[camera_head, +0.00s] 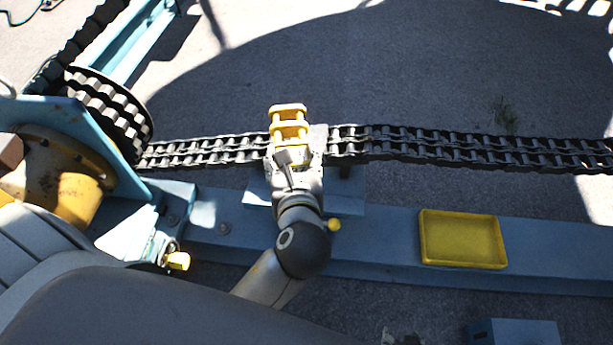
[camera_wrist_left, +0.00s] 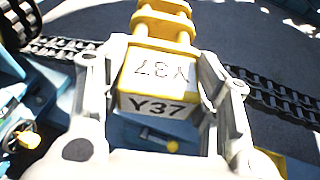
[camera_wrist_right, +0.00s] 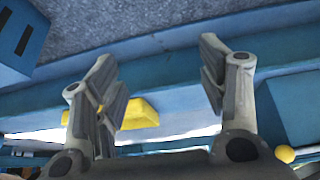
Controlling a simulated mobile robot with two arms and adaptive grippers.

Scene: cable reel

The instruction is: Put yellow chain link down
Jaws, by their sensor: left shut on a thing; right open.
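The yellow chain link (camera_head: 288,122) is held in my left gripper (camera_head: 292,158), at the black chain (camera_head: 440,143) in the head view. The left wrist view shows the link (camera_wrist_left: 160,72) between both fingers, with "Y37" printed on it. The head view does not show clearly whether the link touches the chain. A shallow yellow tray (camera_head: 462,240) lies empty on the blue beam, right of my left gripper. My right gripper (camera_wrist_right: 160,85) shows only in its own wrist view, open and empty above the blue beam; a yellow piece (camera_wrist_right: 139,113) shows beyond its left finger.
The blue beam (camera_head: 385,232) runs across below the chain. A toothed sprocket wheel (camera_head: 110,110) stands at the left, by a blue frame. A small yellow knob (camera_head: 334,224) sits beside my left wrist. A blue box (camera_head: 513,332) is at the bottom right.

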